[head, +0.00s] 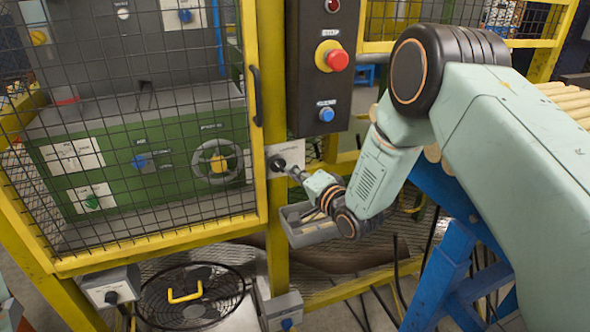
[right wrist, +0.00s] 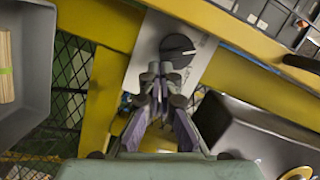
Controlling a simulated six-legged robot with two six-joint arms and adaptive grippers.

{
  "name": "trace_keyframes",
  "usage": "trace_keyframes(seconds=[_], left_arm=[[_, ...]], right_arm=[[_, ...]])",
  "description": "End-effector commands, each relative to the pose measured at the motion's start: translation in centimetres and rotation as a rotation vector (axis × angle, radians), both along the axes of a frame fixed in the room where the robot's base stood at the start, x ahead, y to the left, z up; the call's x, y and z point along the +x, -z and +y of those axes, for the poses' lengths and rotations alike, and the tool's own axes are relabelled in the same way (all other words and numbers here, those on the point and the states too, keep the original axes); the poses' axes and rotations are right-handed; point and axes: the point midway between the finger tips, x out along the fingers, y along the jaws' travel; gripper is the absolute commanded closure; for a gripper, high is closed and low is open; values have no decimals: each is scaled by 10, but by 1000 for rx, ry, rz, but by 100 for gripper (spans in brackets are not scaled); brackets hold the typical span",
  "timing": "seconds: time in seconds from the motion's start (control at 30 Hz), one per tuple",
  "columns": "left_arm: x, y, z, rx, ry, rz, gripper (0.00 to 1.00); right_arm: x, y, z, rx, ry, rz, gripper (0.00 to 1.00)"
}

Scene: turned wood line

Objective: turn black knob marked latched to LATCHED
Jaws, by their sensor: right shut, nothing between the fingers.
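The black knob (head: 276,163) sits on a pale plate (head: 292,153) on the yellow post at the cage's right edge. In the right wrist view the black knob (right wrist: 177,47) is round with a light pointer line, on its pale plate (right wrist: 205,58); the lettering there is too small to read. My right gripper (head: 297,173) is shut and empty, with its tips close to the knob. In the wrist view the tips of the right gripper (right wrist: 161,70) are just below the knob; I cannot tell whether they touch it. My left gripper is not in view.
A black control box (head: 322,100) with a red button (head: 338,61) and a blue one hangs above right. A grey bin (head: 308,232) is mounted below the knob. The mesh cage door (head: 255,95) with its black handle stands to the left.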

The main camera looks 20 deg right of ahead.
Motion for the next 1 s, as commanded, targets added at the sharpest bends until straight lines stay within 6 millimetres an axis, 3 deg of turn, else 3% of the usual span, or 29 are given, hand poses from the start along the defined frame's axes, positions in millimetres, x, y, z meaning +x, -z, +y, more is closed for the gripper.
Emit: trace_keyframes(seconds=[1.0], left_arm=[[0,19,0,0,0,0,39]], right_arm=[[0,10,5,325,-1,11,100]])
